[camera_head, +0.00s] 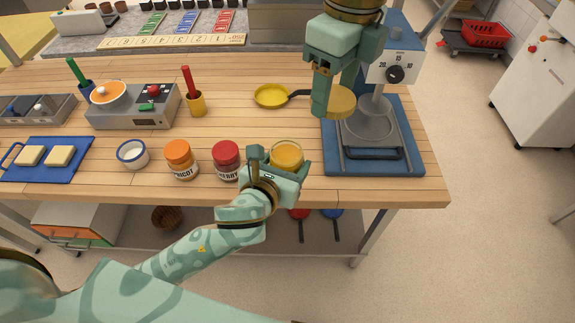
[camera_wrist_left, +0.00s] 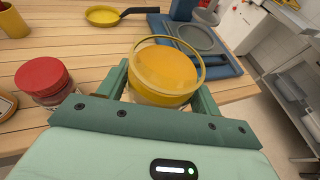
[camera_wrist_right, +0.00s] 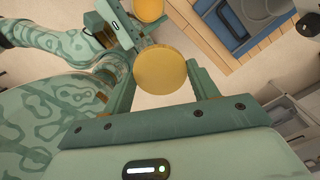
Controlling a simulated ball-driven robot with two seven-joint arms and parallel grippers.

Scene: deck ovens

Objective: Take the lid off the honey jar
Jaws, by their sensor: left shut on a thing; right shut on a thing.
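The honey jar (camera_head: 287,154) stands near the table's front edge, its round mouth open and yellow honey showing inside. My left gripper (camera_head: 276,164) is shut on the jar; the left wrist view shows the jar (camera_wrist_left: 165,72) upright between its fingers. The lid (camera_head: 341,100), a flat yellow-gold disc, is off the jar, above and to its right. My right gripper (camera_head: 321,104) is shut on the lid and holds it in the air near the blue scale-like machine. The lid also shows between the fingers in the right wrist view (camera_wrist_right: 160,69).
A red-lidded cherry jar (camera_head: 227,161) and an orange-lidded apricot jar (camera_head: 181,159) stand left of the honey jar. The blue machine (camera_head: 331,155) with a dial stands at the right. A yellow pan (camera_head: 271,96) lies behind. Bare tabletop lies between pan and jars.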

